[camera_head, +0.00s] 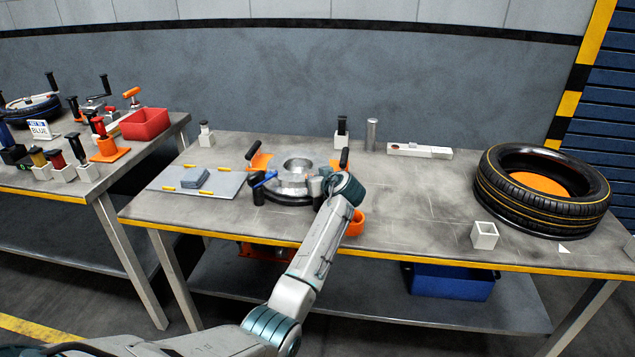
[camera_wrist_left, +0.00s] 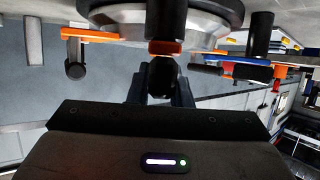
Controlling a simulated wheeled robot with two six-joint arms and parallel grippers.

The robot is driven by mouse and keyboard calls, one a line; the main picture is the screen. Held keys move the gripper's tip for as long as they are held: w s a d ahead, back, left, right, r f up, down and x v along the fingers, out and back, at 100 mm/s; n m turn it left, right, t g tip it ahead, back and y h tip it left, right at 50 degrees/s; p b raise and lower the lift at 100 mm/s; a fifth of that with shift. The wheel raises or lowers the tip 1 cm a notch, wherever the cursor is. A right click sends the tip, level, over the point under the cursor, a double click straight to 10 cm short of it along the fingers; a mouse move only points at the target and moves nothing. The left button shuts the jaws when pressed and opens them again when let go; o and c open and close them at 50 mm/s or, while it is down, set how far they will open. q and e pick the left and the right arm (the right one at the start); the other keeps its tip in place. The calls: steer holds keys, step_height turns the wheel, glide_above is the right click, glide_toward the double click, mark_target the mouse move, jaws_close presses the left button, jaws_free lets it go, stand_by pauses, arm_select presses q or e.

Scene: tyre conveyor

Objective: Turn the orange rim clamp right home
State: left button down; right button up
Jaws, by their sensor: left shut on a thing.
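A silver wheel rim (camera_head: 295,177) sits on a dark round base on the middle bench. An orange clamp (camera_head: 259,161) with a black handle stands at its back left, and another orange piece with a black handle (camera_head: 344,158) at its back right. A blue-tipped lever (camera_head: 263,180) is at the left front. My left gripper (camera_head: 322,187) is at the rim's right side, partly hidden by my wrist. In the wrist view my left gripper (camera_wrist_left: 161,84) is shut on a dark handle (camera_wrist_left: 163,70) below a reddish piece (camera_wrist_left: 165,47). I cannot tell which clamp this handle belongs to. Orange clamp parts (camera_wrist_left: 88,34) show there too.
A tyre (camera_head: 541,190) lies at the bench's right, near a small white open box (camera_head: 484,235). A grey mat (camera_head: 199,181) lies left of the rim. An orange bowl (camera_head: 356,222) is at the front edge. Open bench lies between rim and tyre.

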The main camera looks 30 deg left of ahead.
steer(key=shift+w, duration=0.1)
arm_select(q)
steer(key=c, duration=1.3)
jaws_free()
steer(key=shift+s+d+r, duration=0.1)
steer(key=shift+s+d, duration=0.2)
steer(key=shift+d, duration=0.15)
steer(key=b+v, duration=0.2)
steer(key=v, duration=0.7)
steer(key=shift+s+d+r, duration=0.15)
steer(key=shift+s+r, duration=0.05)
steer(key=shift+r, duration=0.05)
arm_select(e)
steer(key=w+r, duration=0.2)
steer(key=w, duration=0.3)
steer(key=shift+w, duration=0.4)
steer(key=shift+a+r, duration=0.1)
